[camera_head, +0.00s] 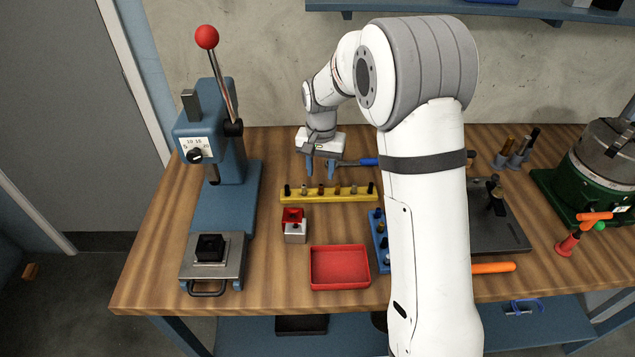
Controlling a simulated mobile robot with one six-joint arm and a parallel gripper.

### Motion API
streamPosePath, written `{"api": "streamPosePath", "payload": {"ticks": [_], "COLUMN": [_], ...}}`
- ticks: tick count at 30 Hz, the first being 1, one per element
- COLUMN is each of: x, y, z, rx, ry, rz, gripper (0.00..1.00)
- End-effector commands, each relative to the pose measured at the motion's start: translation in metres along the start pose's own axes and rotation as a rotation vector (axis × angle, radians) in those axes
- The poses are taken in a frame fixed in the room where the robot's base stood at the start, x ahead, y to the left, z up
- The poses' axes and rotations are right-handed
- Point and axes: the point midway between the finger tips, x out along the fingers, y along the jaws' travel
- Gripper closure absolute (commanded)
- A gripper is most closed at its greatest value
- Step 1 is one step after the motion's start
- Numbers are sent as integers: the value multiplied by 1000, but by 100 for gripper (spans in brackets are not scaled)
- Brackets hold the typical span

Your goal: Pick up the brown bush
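A yellow rack (328,197) stands on the wooden bench and holds a row of several small bushes in black, grey and brownish tones. A brownish bush (337,189) shows right of the row's middle. The pieces are too small to tell their browns apart surely. My gripper (320,173) points down with its two blue fingers apart and nothing between them. In the picture it is just above the left-middle part of the rack. I cannot tell its exact height or whether it is directly over the row.
A blue arbor press (226,180) stands left. A red tray (339,267) and a small red-and-silver block (294,226) lie in front of the rack. A blue-handled tool (368,162) lies behind it. My arm hides part of a blue rack (380,240) at right.

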Motion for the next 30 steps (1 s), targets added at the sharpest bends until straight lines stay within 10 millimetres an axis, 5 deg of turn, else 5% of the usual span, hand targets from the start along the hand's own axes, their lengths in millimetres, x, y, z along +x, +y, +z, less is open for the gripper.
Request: {"api": "streamPosePath", "payload": {"ticks": [12,21,30], "x": [54,61,60], "y": [-2,-3,-4], "z": [-2,-2,-2], "rx": [-12,-14,-14], "ry": [-2,0,0], "rz": [1,0,0], "gripper": [62,62,86]}}
